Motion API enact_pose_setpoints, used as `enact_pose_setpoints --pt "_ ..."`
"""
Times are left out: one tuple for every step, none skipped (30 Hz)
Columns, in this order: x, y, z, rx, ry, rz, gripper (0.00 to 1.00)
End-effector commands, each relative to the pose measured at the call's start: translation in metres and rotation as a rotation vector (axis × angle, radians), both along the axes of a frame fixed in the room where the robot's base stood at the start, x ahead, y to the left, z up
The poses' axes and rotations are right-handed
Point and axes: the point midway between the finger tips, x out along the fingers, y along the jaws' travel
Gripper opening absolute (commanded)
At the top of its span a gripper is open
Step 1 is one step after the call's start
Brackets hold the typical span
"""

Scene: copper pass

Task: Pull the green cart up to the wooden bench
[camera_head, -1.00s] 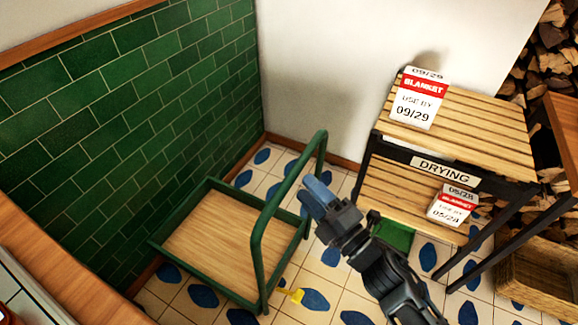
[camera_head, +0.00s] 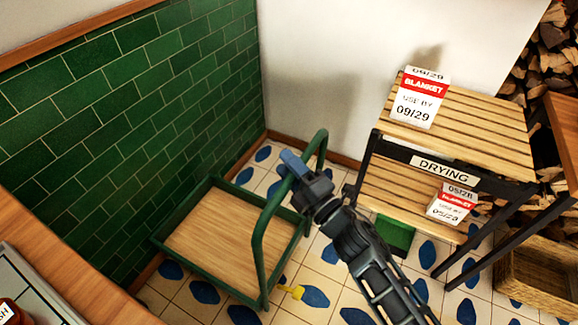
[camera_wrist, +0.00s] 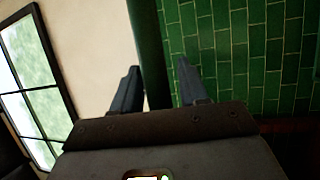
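The green cart (camera_head: 225,240) has a wooden deck in a green frame and stands on the tiled floor beside the green tile wall. Its upright hoop handle (camera_head: 258,235) is on its right side. My gripper (camera_head: 290,165) is at the upper part of the handle, with its fingers apart. In the wrist view a green bar (camera_wrist: 147,50) shows between the open fingers (camera_wrist: 158,78); contact is not clear. A slatted wooden rack labelled DRYING (camera_head: 470,110) stands to the right. I cannot tell which wooden piece is the bench.
Blanket date cards (camera_head: 419,98) stand on the rack's two levels. A green block (camera_head: 395,235) lies under it. A small yellow piece (camera_head: 293,291) is by the cart's lower right corner. A wicker basket (camera_head: 535,280) and a wooden table (camera_head: 566,130) are at right. A wood-edged counter (camera_head: 60,265) is at lower left.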

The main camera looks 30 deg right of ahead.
Motion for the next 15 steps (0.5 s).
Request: enact_pose_setpoints --pt "-0.0001 0.0001 0.0001 0.000 0.000 0.000 0.38" --pt "-0.0001 0.0000 0.0001 0.000 0.000 0.000 0.35" --pt "-0.0001 0.0001 0.0001 0.000 0.000 0.000 0.31" --pt "-0.0001 0.0001 0.0001 0.000 0.000 0.000 0.28" --pt "-0.0002 0.0000 0.0001 0.000 0.000 0.000 0.26" --pt "-0.0002 0.0000 0.0001 0.000 0.000 0.000 0.22" --pt "-0.0002 0.0000 0.0001 0.000 0.000 0.000 0.19" --pt "-0.0002 0.0001 0.0000 0.000 0.000 0.000 0.16" --pt "-0.0002 0.0001 0.0000 0.000 0.000 0.000 0.12" --pt "-0.0002 0.0001 0.0000 0.000 0.000 0.000 0.09" --pt "-0.0003 0.0000 0.0000 0.000 0.000 0.000 0.06" --pt "-0.0003 0.0001 -0.0001 0.000 0.000 0.000 0.03" --pt "-0.0003 0.0000 -0.0001 0.000 0.000 0.000 0.00" --pt "-0.0003 0.0000 -0.0001 0.000 0.000 0.000 0.00" --pt "-0.0003 0.0000 -0.0001 0.000 0.000 0.000 0.00"
